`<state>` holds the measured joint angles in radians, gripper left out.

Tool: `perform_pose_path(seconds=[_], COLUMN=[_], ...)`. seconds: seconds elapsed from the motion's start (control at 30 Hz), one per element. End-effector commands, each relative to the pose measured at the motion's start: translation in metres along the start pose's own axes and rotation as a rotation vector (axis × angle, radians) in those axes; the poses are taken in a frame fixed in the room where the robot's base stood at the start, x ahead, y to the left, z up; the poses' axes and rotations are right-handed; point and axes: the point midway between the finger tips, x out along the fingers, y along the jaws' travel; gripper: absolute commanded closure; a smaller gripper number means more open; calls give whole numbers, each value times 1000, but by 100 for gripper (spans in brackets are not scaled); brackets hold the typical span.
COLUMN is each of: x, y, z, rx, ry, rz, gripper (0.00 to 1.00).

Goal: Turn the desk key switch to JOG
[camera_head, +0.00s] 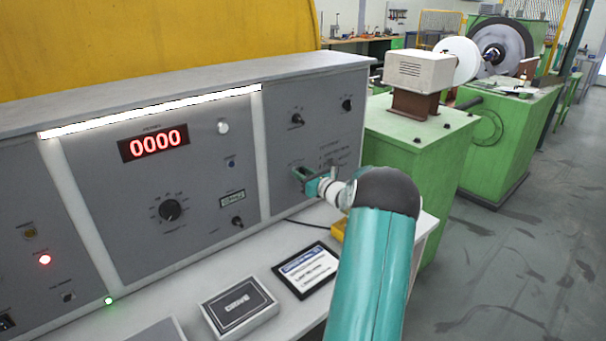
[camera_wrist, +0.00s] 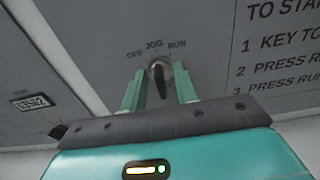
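The key switch (camera_wrist: 159,66) shows in the wrist view as a round pale collar with a dark, narrow key handle. The labels OFF, JOG and RUN arc above it from left to right. I cannot tell surely which label the key points at. My gripper (camera_wrist: 160,82) has one teal finger on each side of the key handle. The fingers look spread, with grey panel showing between them and the handle. In the head view my gripper (camera_head: 309,180) reaches the right-hand desk panel and hides the switch there.
The grey desk panel (camera_head: 300,110) carries a red 0000 display (camera_head: 157,141), a rotary knob (camera_head: 169,210) and smaller switches. A tablet (camera_head: 306,268) and a dark-topped box (camera_head: 239,304) lie on the desk top below. Green machines (camera_head: 425,150) stand behind to the right.

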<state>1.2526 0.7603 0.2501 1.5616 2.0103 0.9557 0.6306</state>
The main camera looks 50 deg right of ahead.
Motion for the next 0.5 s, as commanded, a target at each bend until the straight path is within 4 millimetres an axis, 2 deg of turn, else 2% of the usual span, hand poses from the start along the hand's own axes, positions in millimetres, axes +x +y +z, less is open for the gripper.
perform_pose_path(seconds=[0.3,0.5], x=[-3,-31], y=[-1,-1], z=[1,1], rx=[-1,-1], ry=[-1,1], rz=[-1,-4], gripper=[71,71])
